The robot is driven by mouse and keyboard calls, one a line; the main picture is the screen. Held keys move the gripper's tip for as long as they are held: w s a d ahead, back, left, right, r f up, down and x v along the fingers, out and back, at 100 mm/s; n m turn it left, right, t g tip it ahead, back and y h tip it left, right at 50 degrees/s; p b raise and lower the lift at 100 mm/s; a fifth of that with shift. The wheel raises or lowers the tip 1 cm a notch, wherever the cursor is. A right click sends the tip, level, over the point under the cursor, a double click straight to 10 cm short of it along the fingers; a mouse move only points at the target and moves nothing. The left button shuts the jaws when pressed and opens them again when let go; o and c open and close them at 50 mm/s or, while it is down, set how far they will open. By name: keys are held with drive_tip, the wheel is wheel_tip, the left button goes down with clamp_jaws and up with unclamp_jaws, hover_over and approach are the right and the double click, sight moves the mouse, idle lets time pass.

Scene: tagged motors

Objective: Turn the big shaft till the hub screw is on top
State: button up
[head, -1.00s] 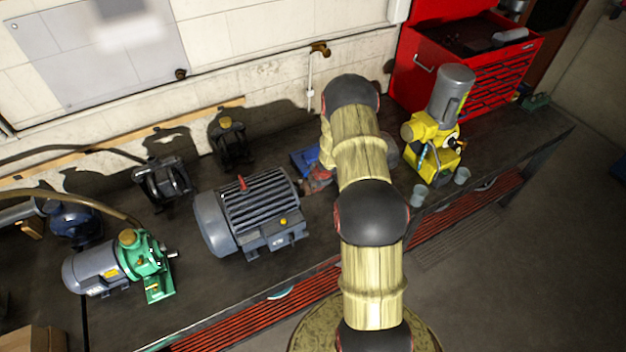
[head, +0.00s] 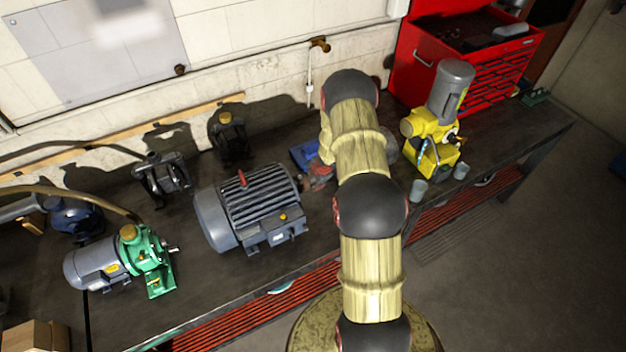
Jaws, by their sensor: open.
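The biggest motor, grey with cooling fins (head: 255,208), lies on the dark bench in the middle of the head view. A red eye or tag stands on its top. A smaller grey motor with a green pump (head: 152,262) stands at left, with a short shaft pointing right. No hub screw can be made out on either.
A yellow machine with a grey motor (head: 437,130) and two small grey cups (head: 418,190) stand at right, before a red tool chest (head: 470,65). Blue and red items (head: 306,157) lie beside my arm. Black pump-like units (head: 163,178) stand behind the motors. The bench front is mostly clear.

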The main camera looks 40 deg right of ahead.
drive_tip(key=v, duration=1.2)
idle(0.5)
